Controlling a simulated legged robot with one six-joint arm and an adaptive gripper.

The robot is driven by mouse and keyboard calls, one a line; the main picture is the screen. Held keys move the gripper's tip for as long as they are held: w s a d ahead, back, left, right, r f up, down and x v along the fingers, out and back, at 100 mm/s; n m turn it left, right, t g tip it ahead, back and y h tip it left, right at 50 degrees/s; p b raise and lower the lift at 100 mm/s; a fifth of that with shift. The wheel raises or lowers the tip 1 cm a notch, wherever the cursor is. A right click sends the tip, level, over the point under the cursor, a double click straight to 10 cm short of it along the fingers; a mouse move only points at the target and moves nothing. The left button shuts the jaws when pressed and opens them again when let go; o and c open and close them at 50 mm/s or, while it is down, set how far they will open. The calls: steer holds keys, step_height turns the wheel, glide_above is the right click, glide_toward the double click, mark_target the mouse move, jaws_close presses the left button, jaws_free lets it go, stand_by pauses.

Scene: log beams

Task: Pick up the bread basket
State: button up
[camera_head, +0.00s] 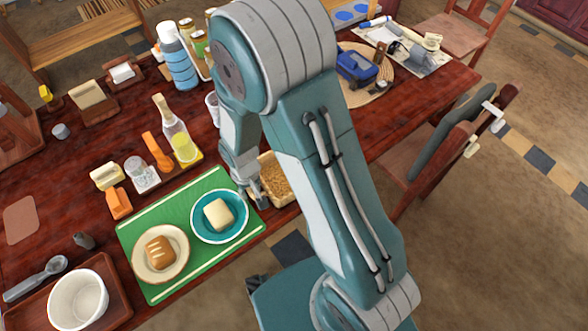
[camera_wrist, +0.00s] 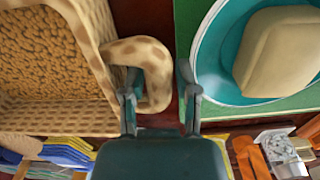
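The bread basket (camera_head: 279,182) is a tan woven box with brown contents. It stands at the table's near edge, partly hidden behind my arm in the head view. In the wrist view the basket (camera_wrist: 62,108) fills the upper left, and its spotted loop handle (camera_wrist: 157,78) sticks out to the right. My gripper (camera_wrist: 159,80) has its fingers apart at the handle. The left finger is at the loop's opening and the right finger is outside it, with the handle's outer side between them. In the head view my gripper (camera_head: 256,198) is beside the basket.
A teal bowl (camera_head: 197,231) with a pale block sits close to my gripper on a green mat (camera_head: 136,229). A bread plate (camera_head: 144,273) is also on the mat. A chair is at right.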

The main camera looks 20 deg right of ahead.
jaws_close()
steer(key=shift+r, duration=0.1)
